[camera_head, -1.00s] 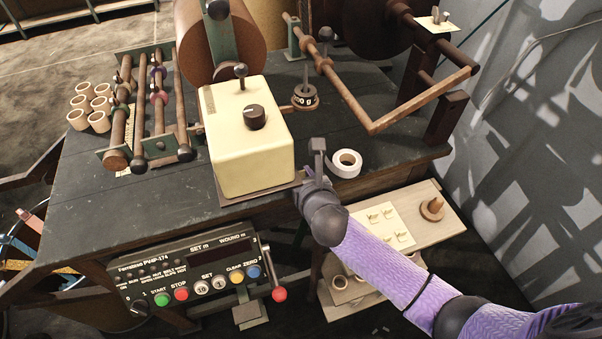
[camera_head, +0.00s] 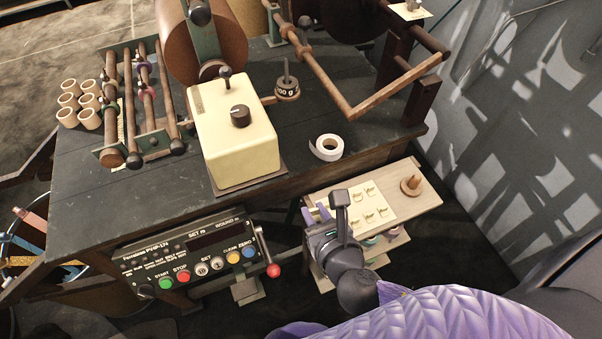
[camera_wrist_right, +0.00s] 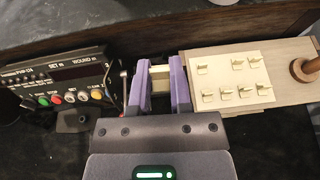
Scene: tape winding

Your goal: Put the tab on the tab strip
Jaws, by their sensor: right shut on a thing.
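My right gripper (camera_head: 318,212) is over the left end of the side shelf, beside the cream card. In the right wrist view (camera_wrist_right: 159,82) its purple fingers are shut on a small cream tab (camera_wrist_right: 160,72). A cream card (camera_head: 405,205) lies on the shelf with several small tabs standing on it in two rows. The card also shows in the right wrist view (camera_wrist_right: 220,58), to the right of the fingers and apart from them. Which piece is the tab strip I cannot tell for sure. My left gripper is out of view.
A white tape roll (camera_head: 327,147) lies on the dark bench (camera_head: 300,180) above the shelf. A wooden peg (camera_head: 413,182) stands at the shelf's right end. A cream box with a knob (camera_head: 235,140) and a control panel (camera_head: 195,262) are to the left.

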